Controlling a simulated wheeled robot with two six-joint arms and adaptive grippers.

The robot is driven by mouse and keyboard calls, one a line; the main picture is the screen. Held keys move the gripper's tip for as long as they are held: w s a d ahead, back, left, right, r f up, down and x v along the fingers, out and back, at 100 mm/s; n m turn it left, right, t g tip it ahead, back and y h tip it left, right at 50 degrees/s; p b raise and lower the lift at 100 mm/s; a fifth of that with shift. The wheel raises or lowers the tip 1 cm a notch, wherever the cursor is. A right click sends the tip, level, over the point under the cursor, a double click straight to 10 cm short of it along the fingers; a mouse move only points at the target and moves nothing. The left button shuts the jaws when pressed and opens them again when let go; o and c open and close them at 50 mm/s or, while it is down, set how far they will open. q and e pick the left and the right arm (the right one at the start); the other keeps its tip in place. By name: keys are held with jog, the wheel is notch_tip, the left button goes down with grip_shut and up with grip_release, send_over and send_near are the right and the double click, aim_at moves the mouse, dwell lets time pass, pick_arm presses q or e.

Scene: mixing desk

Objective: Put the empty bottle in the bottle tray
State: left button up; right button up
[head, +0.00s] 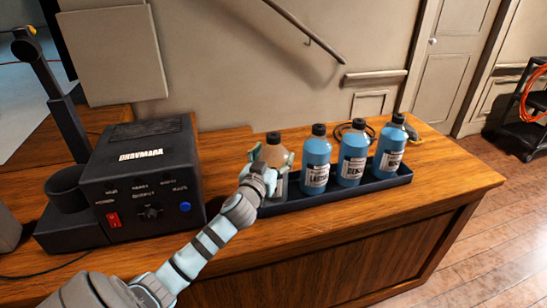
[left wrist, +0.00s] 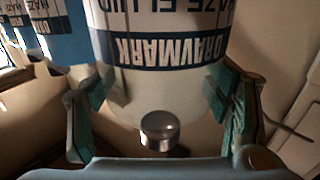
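The empty bottle (head: 274,155), pale brownish with a dark cap, stands upright at the left end of the dark bottle tray (head: 345,195). My left gripper (head: 271,165) is around it, one finger on each side. In the left wrist view the bottle (left wrist: 165,75) appears inverted, its white and dark blue label close up. The teal pads of my left gripper (left wrist: 162,100) press against both sides of it. The bottle's base is hidden behind my gripper and the tray wall in the head view. My right gripper is not in view.
Several blue bottles, among them a near one (head: 315,165), fill the tray to the right. A black machine box (head: 145,180) stands left on the wooden desk (head: 440,165). A dark cable (head: 355,130) lies behind the tray. Desk space right of the tray is clear.

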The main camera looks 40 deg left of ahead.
pick_arm(q)
jog(key=o, duration=0.4)
jog(key=shift+s, duration=0.1)
jog(key=v, duration=1.1)
jog(key=shift+s+d, duration=0.2)
jog(key=shift+s, duration=0.15)
jog(key=shift+r, duration=0.1)
